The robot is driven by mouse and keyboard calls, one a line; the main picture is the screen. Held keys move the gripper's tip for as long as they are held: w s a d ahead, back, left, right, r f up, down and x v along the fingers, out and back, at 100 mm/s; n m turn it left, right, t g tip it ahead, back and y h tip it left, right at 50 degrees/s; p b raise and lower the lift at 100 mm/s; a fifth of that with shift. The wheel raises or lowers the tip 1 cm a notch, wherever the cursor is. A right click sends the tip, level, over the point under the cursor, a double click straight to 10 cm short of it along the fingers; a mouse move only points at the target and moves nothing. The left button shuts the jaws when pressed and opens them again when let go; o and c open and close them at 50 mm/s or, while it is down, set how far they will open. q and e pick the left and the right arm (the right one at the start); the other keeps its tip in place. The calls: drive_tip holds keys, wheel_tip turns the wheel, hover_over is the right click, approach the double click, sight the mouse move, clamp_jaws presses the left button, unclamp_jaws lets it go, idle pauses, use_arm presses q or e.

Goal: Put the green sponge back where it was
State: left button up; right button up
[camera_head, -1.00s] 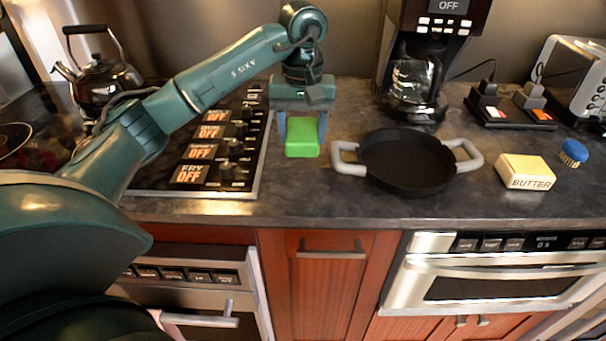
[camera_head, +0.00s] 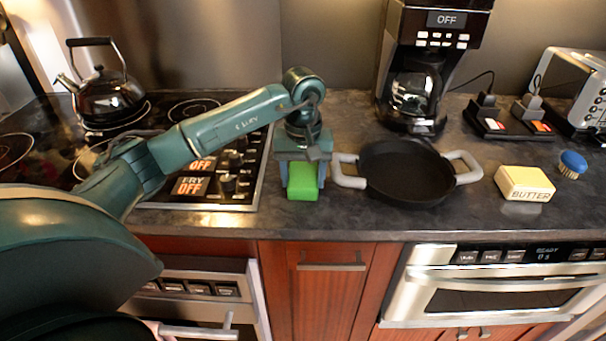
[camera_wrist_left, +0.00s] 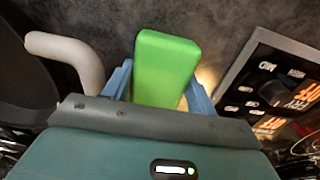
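The green sponge (camera_head: 303,182) is a bright green block between the fingers of my left gripper (camera_head: 302,178), over the counter left of the black pan. It also shows in the left wrist view (camera_wrist_left: 165,68), with a blue-grey finger on each side. My left gripper (camera_wrist_left: 160,92) is shut on the sponge and points down. I cannot tell whether the sponge touches the counter. My right gripper is not in view.
The black pan (camera_head: 405,172) with grey handles stands close right of the sponge. The stove control panel (camera_head: 225,185) lies close to its left. A butter box (camera_head: 524,184), a blue-topped brush (camera_head: 572,164) and a coffee maker (camera_head: 415,90) stand farther right. The counter's front edge is near.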

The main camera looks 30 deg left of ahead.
sight(303, 175)
use_arm(q)
drive_tip(key=shift+o, duration=0.6)
drive_tip(key=shift+r, duration=0.1)
drive_tip(key=shift+r, duration=0.25)
wheel_tip(303, 175, up, 12)
drive_tip(key=shift+f, duration=0.15)
